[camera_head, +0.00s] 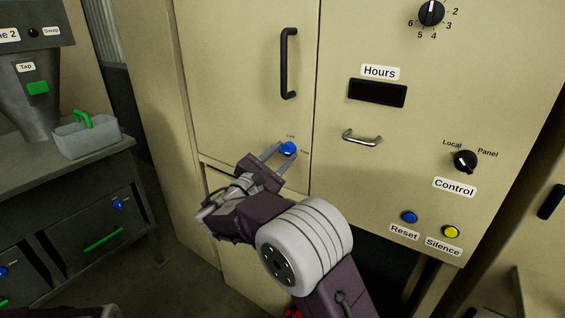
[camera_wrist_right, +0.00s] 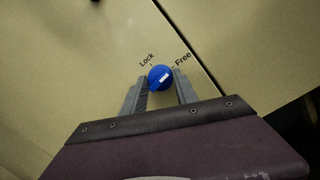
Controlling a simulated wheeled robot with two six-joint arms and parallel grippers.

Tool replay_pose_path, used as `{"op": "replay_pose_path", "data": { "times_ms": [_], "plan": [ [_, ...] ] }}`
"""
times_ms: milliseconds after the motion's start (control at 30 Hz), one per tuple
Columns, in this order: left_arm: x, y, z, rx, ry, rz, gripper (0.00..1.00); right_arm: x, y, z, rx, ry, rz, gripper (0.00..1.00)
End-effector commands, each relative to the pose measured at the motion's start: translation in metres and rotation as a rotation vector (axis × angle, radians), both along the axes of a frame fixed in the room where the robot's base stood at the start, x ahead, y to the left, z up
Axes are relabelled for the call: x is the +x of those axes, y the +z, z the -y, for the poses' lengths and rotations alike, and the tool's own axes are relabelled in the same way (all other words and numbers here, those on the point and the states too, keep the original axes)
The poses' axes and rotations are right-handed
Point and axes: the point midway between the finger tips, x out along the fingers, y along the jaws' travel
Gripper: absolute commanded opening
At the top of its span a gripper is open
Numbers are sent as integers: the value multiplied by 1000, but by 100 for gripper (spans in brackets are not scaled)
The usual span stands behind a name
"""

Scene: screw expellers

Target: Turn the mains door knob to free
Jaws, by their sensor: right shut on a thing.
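The mains door knob (camera_head: 288,148) is a round blue knob low on the tall beige door, with small labels beside it. In the right wrist view the blue knob (camera_wrist_right: 160,78) sits between the words Lock, up and left of it, and Free, up and right. A short white mark shows on its face, right of centre; I cannot tell its exact setting. My right gripper (camera_head: 278,158) has its two grey fingers on either side of the knob; it also shows in the right wrist view (camera_wrist_right: 161,82), shut on the knob. My left gripper is not in view.
A black door handle (camera_head: 289,63) stands above the knob. The panel to the right carries an Hours display (camera_head: 377,92), a metal handle (camera_head: 362,137), a Control knob (camera_head: 465,161) and Reset (camera_head: 409,217) and Silence (camera_head: 451,232) buttons. A grey bin (camera_head: 88,139) stands on the left counter.

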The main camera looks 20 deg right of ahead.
Motion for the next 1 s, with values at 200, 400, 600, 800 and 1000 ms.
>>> {"op": "replay_pose_path", "data": {
  "times_ms": [200,400,600,800,1000],
  "plan": [
    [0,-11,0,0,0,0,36,0,-4,0,55,0,61,0],
    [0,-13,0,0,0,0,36,0,-3,0,76,-1,88,0],
    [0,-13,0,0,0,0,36,0,-3,0,81,-1,94,0],
    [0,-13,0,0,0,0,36,0,-3,0,81,-1,94,0],
    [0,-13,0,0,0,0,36,0,-2,0,80,0,95,56]
  ]
}}
